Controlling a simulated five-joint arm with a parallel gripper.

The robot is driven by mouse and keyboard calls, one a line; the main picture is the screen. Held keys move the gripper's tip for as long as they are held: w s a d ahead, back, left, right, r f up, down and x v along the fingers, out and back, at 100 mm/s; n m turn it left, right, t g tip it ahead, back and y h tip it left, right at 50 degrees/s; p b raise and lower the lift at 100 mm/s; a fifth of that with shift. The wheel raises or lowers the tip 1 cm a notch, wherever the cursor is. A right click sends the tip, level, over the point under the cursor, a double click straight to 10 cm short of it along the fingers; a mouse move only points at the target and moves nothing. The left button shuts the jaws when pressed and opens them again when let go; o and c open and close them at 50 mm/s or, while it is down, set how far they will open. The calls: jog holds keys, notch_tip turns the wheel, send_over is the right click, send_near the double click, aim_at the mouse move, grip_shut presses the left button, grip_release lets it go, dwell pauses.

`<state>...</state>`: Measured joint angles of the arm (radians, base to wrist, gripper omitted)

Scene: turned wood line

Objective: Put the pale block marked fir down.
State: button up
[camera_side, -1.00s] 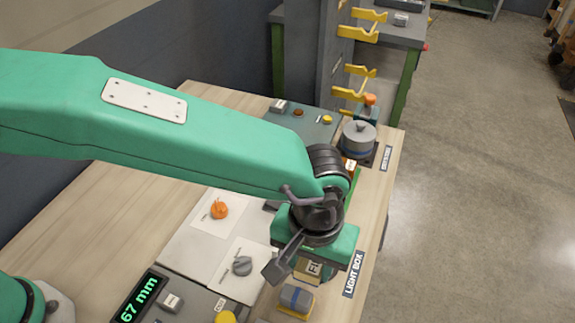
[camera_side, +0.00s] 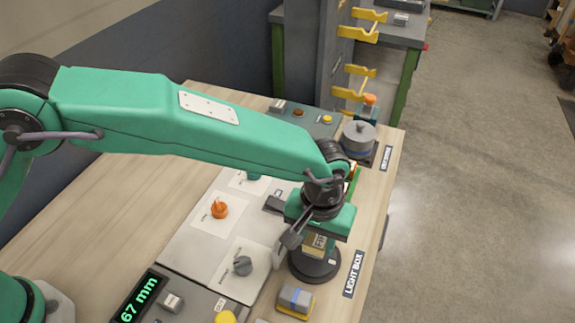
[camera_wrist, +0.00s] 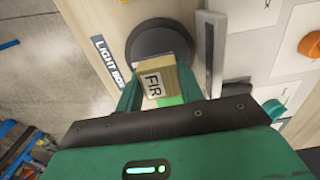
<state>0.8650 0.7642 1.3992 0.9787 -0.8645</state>
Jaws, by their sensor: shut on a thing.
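The pale block marked FIR (camera_wrist: 157,83) is between the fingers of my gripper (camera_wrist: 160,92), which is shut on it. In the wrist view its label faces the camera, and a round dark pad (camera_wrist: 162,38) lies behind it. In the side view the block (camera_side: 318,242) shows below my green gripper body, over the dark round pad (camera_side: 314,268). I cannot tell whether the block touches the pad. Its underside is hidden.
A grey-blue block on a yellow stand (camera_side: 295,299) is close in front of the pad. White sheets with an orange knob (camera_side: 219,209) and a grey knob (camera_side: 243,265) lie to the left. A grey lidded pot (camera_side: 359,136) stands behind. A LIGHT BOX sign (camera_side: 353,274) is at the right edge.

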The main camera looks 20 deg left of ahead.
aim_at(315, 248)
jog(key=shift+f, duration=1.4)
jog(key=shift+f, duration=0.15)
jog(key=o, duration=0.9)
jog(key=shift+o, duration=0.2)
notch_tip(315, 248, up, 12)
jog(key=shift+r, duration=0.2)
